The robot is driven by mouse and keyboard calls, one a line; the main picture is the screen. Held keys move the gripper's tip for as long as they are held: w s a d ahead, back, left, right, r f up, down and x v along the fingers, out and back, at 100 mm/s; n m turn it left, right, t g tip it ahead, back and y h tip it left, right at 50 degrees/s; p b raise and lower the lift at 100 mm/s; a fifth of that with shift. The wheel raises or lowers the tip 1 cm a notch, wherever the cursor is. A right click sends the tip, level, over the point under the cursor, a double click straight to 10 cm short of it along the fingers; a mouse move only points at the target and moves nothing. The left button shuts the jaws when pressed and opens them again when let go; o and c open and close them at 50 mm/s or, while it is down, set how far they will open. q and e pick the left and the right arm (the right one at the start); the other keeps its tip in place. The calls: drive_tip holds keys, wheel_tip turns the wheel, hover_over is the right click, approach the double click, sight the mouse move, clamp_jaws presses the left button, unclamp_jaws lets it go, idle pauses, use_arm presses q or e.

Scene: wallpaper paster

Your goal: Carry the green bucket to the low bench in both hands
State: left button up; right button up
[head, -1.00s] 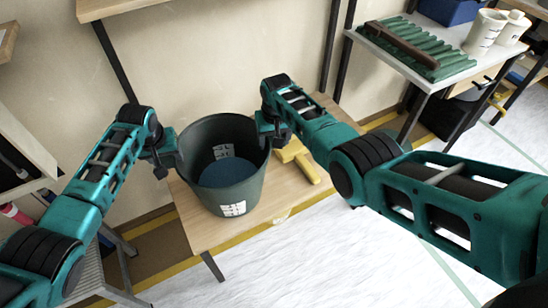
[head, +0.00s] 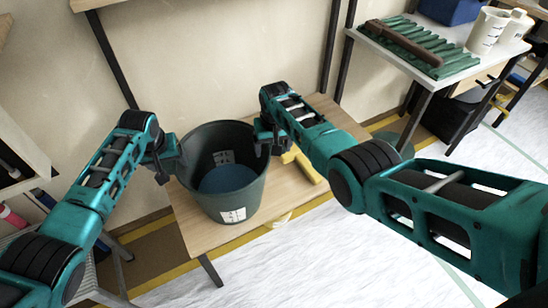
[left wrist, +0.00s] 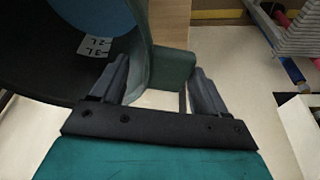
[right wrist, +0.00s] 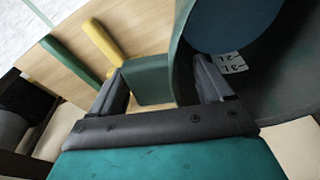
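The dark green bucket (head: 222,172) stands upright over the wooden low bench (head: 205,238), with a blue disc-like surface inside and white labels. I cannot tell whether its base rests on the bench. My left gripper (head: 168,158) is at its left rim. In the left wrist view, its fingers (left wrist: 155,88) close around the bucket's wall and side lug (left wrist: 172,68), one finger inside. My right gripper (head: 268,142) is at the right rim. In the right wrist view, its fingers (right wrist: 162,85) close the same way around the other lug (right wrist: 148,80).
A yellow object (head: 304,164) lies on the bench just right of the bucket. A white-topped table (head: 408,62) with a green ribbed tray and white containers stands at the back right. The wall is close behind the bench. Pale floor lies in front.

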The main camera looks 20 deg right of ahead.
use_arm(q)
drive_tip(key=shift+o, duration=0.8)
drive_tip(key=shift+a, duration=0.15)
use_arm(e)
drive_tip(key=shift+o, duration=0.7)
drive_tip(key=shift+d, duration=0.15)
use_arm(q)
drive_tip(key=v, duration=1.2)
use_arm(e)
wheel_tip(320, 180, up, 12)
drive_tip(key=s, duration=0.1)
drive_tip(key=shift+s, duration=0.35)
use_arm(q)
drive_tip(key=shift+s+f, duration=0.1)
drive_tip(key=shift+s, duration=0.05)
use_arm(e)
drive_tip(key=shift+s, duration=0.1)
